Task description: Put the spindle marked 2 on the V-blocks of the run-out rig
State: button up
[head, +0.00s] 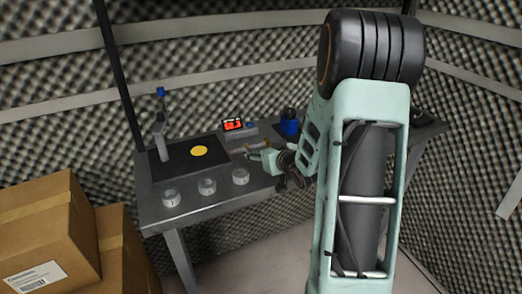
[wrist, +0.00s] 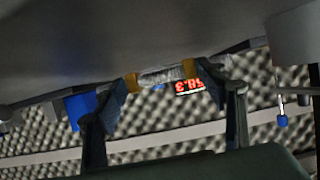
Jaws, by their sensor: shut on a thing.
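My gripper (head: 254,156) is low over the grey table (head: 190,210), right of the dark plate. In the wrist view my gripper (wrist: 160,76) has its two yellow-padded fingertips on either side of a small silvery, ridged cylinder (wrist: 160,75) and is shut on it. This looks like a spindle; no mark on it can be read. The dark plate (head: 175,173) carries an upright post (head: 160,135) with a blue top and a yellow disc (head: 199,151). I cannot make out V-blocks. Whether the held piece touches the table cannot be told.
Several clear-grey round pieces, one at the middle (head: 207,187), stand along the table's front edge. A red-digit display (head: 233,125) and a blue object (head: 290,124) stand at the back. Cardboard boxes (head: 45,230) fill the lower left. Foam walls surround the table.

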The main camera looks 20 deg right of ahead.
jog(key=shift+f, duration=0.15)
jog(key=o, duration=1.4)
